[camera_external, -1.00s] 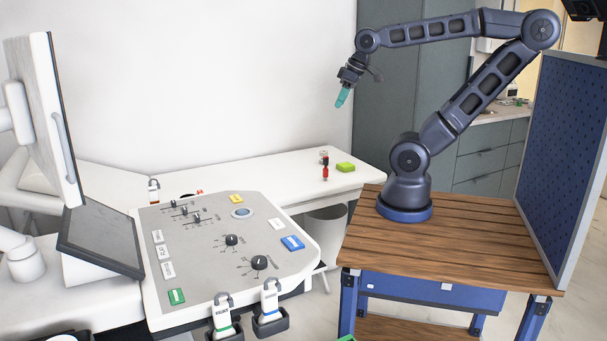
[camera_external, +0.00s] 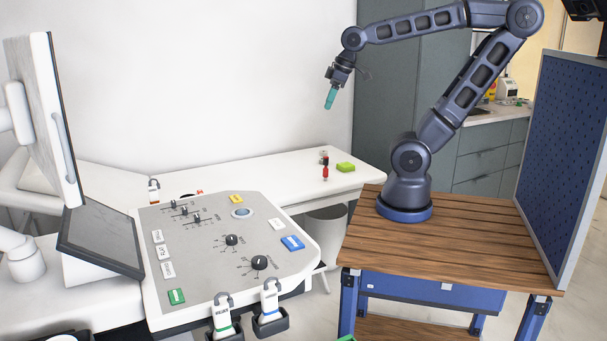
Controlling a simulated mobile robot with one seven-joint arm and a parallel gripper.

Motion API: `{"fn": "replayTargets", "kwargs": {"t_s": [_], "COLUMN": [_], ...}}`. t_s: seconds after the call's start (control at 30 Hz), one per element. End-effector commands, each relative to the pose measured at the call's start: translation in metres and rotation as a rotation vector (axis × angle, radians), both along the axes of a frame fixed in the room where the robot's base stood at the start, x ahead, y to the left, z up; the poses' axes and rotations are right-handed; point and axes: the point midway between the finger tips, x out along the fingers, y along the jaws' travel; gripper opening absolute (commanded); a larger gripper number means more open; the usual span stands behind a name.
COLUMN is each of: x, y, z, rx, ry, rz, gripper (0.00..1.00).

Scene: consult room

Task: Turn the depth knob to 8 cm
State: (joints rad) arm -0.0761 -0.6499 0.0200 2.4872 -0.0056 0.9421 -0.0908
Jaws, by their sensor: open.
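The grey control panel (camera_external: 200,268) of the console carries two black rotary knobs with tick marks around them. One knob (camera_external: 232,240) is near the panel's middle. A larger knob (camera_external: 259,262) is nearer the front right. Their labels and pointer settings are too small to read, so I cannot tell which is the depth knob. My gripper (camera_external: 330,98), with teal fingertips, is open and points down. It hangs high in the air, to the right of the panel in the picture, touching nothing.
Sliders (camera_external: 185,211), a round blue-centred control (camera_external: 242,213) and coloured buttons share the panel. A tilted dark screen (camera_external: 100,240) stands left. Two probes (camera_external: 223,313) (camera_external: 270,299) hang at the front edge. A red item (camera_external: 325,172) and a green block (camera_external: 345,167) are on the white counter.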

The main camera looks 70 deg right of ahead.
Motion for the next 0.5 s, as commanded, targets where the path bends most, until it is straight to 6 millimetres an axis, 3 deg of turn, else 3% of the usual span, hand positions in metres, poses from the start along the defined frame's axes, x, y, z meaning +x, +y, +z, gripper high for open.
{"fn": "replayTargets", "kwargs": {"t_s": [0.2, 0.5], "x": [0.043, 0.089], "y": [0.046, 0.124], "z": [-0.005, -0.023], "rx": [-0.064, -0.145], "ry": [0.052, 0.107], "rz": [0.244, 0.577], "gripper": [0.59, 0.59]}}
